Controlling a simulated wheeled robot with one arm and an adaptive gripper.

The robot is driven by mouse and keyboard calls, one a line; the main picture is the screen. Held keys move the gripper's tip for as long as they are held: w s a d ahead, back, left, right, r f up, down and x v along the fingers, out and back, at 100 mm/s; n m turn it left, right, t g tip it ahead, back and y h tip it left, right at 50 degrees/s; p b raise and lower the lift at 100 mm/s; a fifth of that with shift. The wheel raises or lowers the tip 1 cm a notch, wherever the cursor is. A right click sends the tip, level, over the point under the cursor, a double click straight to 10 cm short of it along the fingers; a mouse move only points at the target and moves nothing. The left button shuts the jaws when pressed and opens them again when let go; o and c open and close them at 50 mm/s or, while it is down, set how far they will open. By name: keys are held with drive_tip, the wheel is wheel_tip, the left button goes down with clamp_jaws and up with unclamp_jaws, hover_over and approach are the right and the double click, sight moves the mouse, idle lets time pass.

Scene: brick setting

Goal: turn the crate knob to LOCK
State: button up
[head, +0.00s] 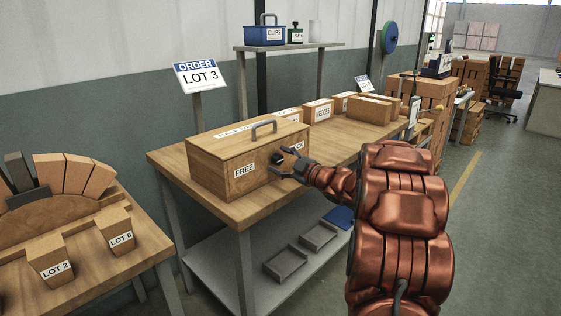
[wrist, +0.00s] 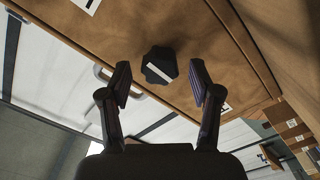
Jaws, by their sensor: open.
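The wooden crate (head: 225,165) stands on the wooden table and has a grey handle on its lid. Its front bears a FREE label (head: 244,170) left of the knob and another label right of it, partly hidden by my gripper. The dark knob (head: 278,158) is on the front face. In the wrist view the knob (wrist: 159,65) is black with a white bar. My gripper (head: 281,173) is open in front of the crate. In the wrist view my gripper (wrist: 161,88) has its fingers apart, one to each side of the knob, with nothing between them; contact cannot be told.
More boxes (head: 318,109) stand behind the crate along the table (head: 262,206). A LOT 3 sign (head: 201,77) rises behind it. Grey trays (head: 285,265) lie on the lower shelf. A second table with LOT 2 and LOT 6 blocks (head: 121,239) stands at left.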

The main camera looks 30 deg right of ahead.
drive_tip(key=shift+w, duration=0.25)
drive_tip(key=shift+c, duration=0.3)
drive_tip(key=c, duration=1.1)
